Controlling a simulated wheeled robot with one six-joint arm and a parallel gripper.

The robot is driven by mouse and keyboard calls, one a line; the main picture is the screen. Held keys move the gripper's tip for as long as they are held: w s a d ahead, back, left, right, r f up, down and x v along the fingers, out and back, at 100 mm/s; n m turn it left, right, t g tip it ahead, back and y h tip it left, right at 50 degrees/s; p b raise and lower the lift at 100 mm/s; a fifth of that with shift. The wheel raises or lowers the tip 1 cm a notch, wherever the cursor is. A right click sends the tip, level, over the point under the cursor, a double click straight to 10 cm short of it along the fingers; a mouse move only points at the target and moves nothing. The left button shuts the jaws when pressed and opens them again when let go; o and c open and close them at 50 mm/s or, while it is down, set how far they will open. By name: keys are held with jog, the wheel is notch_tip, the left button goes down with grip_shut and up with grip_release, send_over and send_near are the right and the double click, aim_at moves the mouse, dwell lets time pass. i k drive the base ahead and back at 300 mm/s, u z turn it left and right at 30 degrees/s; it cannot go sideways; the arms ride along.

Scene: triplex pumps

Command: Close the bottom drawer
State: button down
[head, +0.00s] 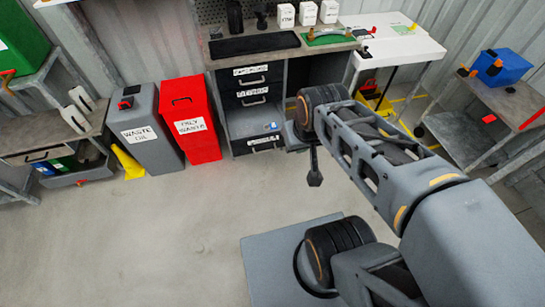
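The dark drawer unit stands under the left side of the grey workbench (222,60). Its bottom drawer (250,121) is pulled out, showing a light inside with a small blue and red item (271,126) in it. The drawer's dark front faces me, with a white label and a handle. The two drawers above, the upper one (250,78) and the middle one (254,97), look shut. My gripper (315,178) hangs in front and to the right of the open drawer, apparently clear of it. It is small and dark, and its fingers cannot be told apart.
A red bin (190,120) and a grey waste-oil bin (146,130) stand left of the drawer unit. A white-topped table (405,45) is right of the bench. A grey cart (480,110) with a blue box (503,67) is farther right. The floor before the drawers is clear.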

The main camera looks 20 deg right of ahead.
aim_at(258, 116)
jog(key=u, duration=0.7)
jog(key=i, duration=0.65)
jog(key=z, duration=0.3)
